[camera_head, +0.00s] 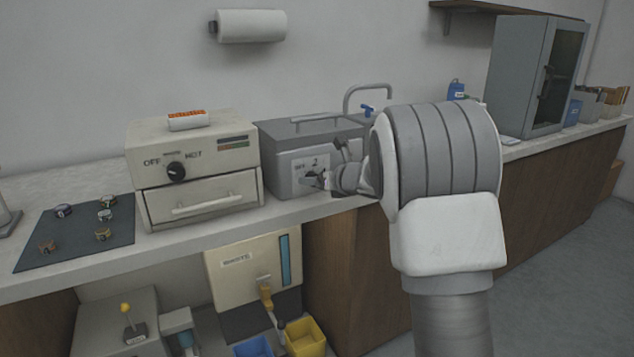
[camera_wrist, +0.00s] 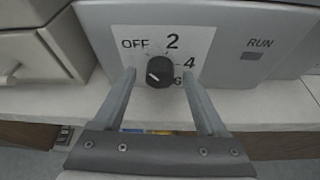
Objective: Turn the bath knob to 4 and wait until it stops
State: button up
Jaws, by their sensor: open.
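The round black bath knob (camera_wrist: 160,71) sits on that plate in the wrist view. A short white mark shows at its lower left. My gripper (camera_wrist: 160,78) is open, with one finger on each side of the knob; I cannot tell whether they touch it. In the head view my gripper (camera_head: 328,180) is at the bath's front and partly covers the dial.
A RUN label with a dark window (camera_wrist: 251,56) is right of the dial. A beige heater (camera_head: 194,150) with its own OFF–HOT knob stands left of the bath. A tap (camera_head: 366,92) is behind. Yellow (camera_head: 305,338) and blue bins stand below the counter.

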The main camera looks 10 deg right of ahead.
jog(key=shift+w+a+f, duration=0.15)
jog(key=shift+w, duration=0.15)
grip_shut()
dwell(0.3)
